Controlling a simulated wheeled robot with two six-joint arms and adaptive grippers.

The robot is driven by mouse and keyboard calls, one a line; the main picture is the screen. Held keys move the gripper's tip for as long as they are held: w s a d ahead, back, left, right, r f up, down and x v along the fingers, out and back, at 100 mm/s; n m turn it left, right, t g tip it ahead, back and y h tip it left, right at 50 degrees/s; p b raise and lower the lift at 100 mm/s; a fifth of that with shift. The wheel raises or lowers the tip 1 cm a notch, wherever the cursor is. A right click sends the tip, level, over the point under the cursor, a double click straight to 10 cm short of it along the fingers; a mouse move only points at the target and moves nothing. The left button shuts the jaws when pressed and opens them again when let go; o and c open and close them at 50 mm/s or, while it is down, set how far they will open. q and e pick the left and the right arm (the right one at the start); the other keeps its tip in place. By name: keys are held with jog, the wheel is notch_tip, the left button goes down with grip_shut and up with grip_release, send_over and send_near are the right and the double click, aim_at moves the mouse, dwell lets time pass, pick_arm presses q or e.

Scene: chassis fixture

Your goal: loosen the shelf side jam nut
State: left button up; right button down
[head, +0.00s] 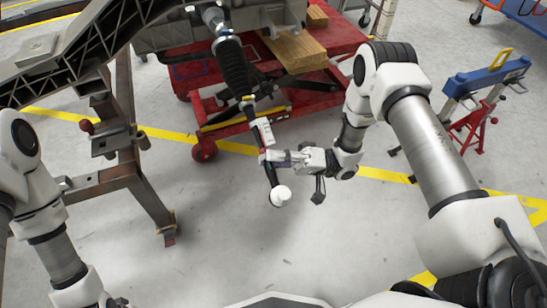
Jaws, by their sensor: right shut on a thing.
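A slim dark rod (272,176) slants down from the dark bellows-like strut (235,68) of the chassis. It has a pale sleeve (259,130) partway along and a round white end (281,196) at the bottom. My right gripper (268,157) comes in from the right and is shut across the rod, just below the sleeve. The jam nut is too small to make out, and the fingers may cover it. My left arm (55,262) is at the lower left, and its gripper fingers are not visible.
A red lift cart (330,42) with wooden blocks (297,46) stands behind the rod. A brown steel stand (148,196) is at left. A blue-topped red stand (487,80) is at right. The floor in front is clear.

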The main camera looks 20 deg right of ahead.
jog(key=c, duration=0.9)
grip_release()
jog(key=shift+c, duration=0.2)
jog(key=v, duration=0.7)
jog(key=shift+d, duration=0.25)
jog(key=shift+f, duration=0.15)
